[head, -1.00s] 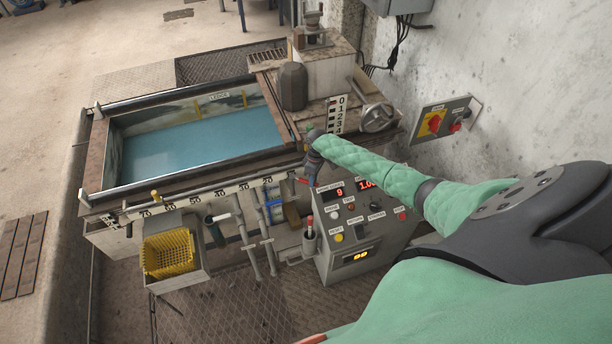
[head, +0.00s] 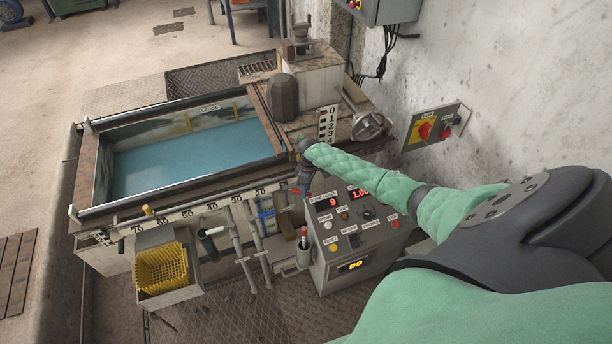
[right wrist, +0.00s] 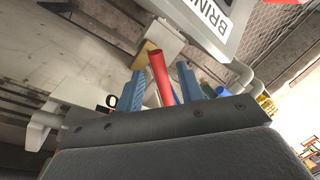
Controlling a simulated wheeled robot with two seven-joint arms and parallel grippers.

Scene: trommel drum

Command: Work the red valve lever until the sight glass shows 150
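The red valve lever (right wrist: 160,77) stands between the two blue fingers of my right gripper (right wrist: 160,88) in the right wrist view. A gap shows on each side of the lever, so the fingers are open around it. In the head view my right gripper (head: 302,186) is at the tank's front edge, just left of the control box, and a bit of red (head: 296,191) shows beside it. The fingertips are small and partly hidden there. I cannot pick out the sight glass or its reading. My left gripper is not in view.
The control box (head: 327,250) with lit displays and buttons stands close to my right gripper. The water tank (head: 275,157) is behind, with a numbered scale strip (head: 190,213) along its front. A yellow basket (head: 160,270), pipes and a handwheel (head: 367,127) are nearby.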

